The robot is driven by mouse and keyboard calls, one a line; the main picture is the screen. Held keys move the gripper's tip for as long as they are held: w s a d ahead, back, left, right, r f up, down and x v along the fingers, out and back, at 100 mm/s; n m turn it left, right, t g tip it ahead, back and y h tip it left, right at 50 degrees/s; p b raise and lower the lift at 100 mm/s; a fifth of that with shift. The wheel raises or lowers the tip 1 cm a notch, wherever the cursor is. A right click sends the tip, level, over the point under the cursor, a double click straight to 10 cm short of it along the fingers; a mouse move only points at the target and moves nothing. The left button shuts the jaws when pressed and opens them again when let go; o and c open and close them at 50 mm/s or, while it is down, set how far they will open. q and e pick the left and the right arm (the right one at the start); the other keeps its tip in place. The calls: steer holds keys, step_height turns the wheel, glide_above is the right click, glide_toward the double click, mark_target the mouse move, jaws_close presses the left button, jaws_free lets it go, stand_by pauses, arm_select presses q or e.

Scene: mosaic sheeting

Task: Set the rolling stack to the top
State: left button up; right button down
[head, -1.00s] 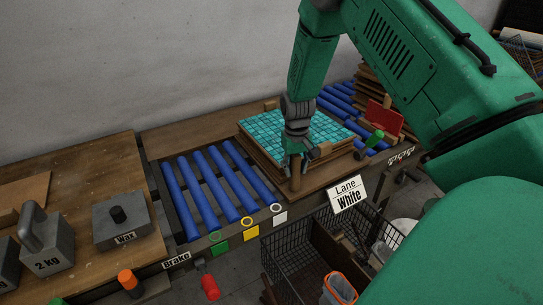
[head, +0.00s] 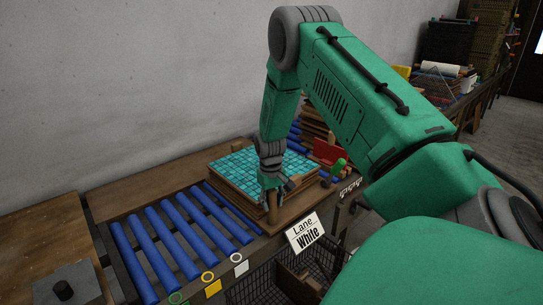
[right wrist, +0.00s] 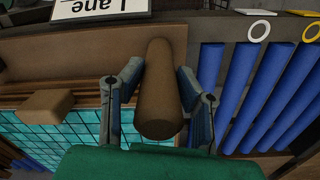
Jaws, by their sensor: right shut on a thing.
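The stack of teal mosaic sheets (head: 262,165) lies on a wooden board (head: 305,197) on the blue roller lane (head: 157,246). An upright wooden post (head: 273,208) stands at the board's near left corner. My right gripper (head: 272,188) is shut on this post. In the right wrist view the post (right wrist: 161,88) sits between the two fingers, with teal tiles (right wrist: 75,125) at the left. A red plate (head: 328,152) and a green-knobbed handle (head: 338,167) are just beyond the board's right end. My left gripper is out of view.
A "Lane White" sign (head: 305,233) hangs on the near rail, with white and yellow markers left of it. Empty rollers lie left of the stack. A wire basket (head: 270,283) is below the rail. More wooden boards (head: 317,124) are stacked behind the red plate. A weight (head: 64,292) sits lower left.

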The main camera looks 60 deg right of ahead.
steer(key=c, duration=1.2)
jaws_free()
steer(key=shift+w+a, duration=0.1)
steer(key=shift+w, duration=0.2)
steer(key=shift+w+d+f, duration=0.1)
steer(key=shift+d+f, duration=0.1)
steer(key=shift+f, duration=0.05)
steer(key=shift+r, duration=0.1)
steer(key=r, duration=1)
steer(key=shift+w+a+r, duration=0.1)
steer(key=shift+w+a, duration=0.05)
steer(key=shift+a, duration=0.05)
steer(key=shift+d+r, duration=0.15)
steer(key=shift+r, duration=0.5)
